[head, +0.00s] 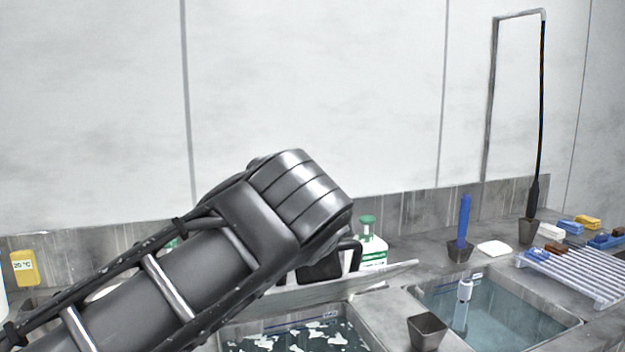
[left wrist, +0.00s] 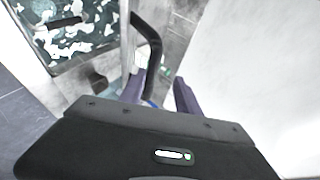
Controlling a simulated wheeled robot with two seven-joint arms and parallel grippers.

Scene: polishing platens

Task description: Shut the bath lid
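The bath (head: 375,342) holds dark liquid with white flakes and stands at the bottom middle of the head view; it also shows at upper left in the left wrist view (left wrist: 50,66). Its lid (head: 385,277) is raised, a thin grey panel tilted up at the bath's back edge. In the left wrist view, a black curved handle (left wrist: 149,35) stands just beyond my left gripper (left wrist: 161,78). In the head view my left arm hides these fingers. My right gripper is out of view.
A second bath (head: 520,318) of clear water lies to the right, with a grey cup (head: 427,331) between the baths. A green-capped bottle (head: 371,246) stands behind the lid. A blue-handled tool (head: 464,217) and a slatted rack (head: 580,273) are farther right.

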